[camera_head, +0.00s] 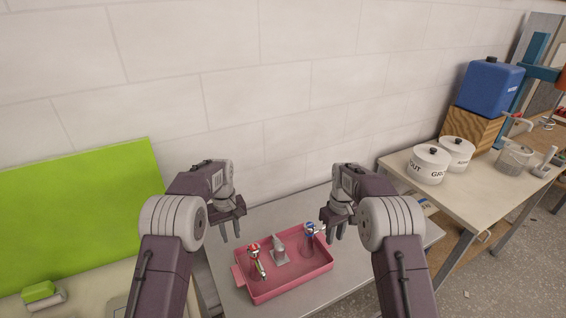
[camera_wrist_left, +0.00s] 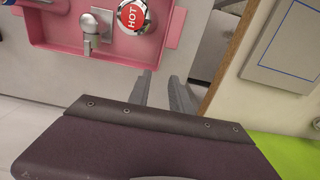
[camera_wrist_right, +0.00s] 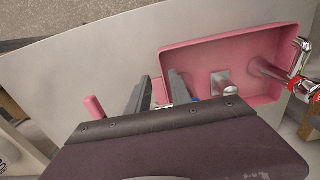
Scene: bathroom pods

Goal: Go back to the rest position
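A pink tray (camera_head: 292,287) sits on the grey table with a red-marked tap (camera_head: 256,262), a grey spout (camera_head: 279,250) and a blue-marked tap (camera_head: 309,238) standing in it. The red cap reads HOT in the left wrist view (camera_wrist_left: 132,16). My left gripper (camera_head: 230,231) is open and empty, above the table just left of the tray. Its apart fingers also show in the left wrist view (camera_wrist_left: 164,92). My right gripper (camera_head: 334,229) is open, above the tray's right side, near the blue-marked tap. That tap is mostly hidden behind the gripper in the right wrist view.
A green panel (camera_head: 80,215) stands at the left, with a green sponge-like block (camera_head: 38,291) before it. A tiled wall is behind. A right-hand table holds white lidded pots (camera_head: 431,166) and a blue container (camera_head: 490,88) on a wooden block (camera_head: 474,128).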

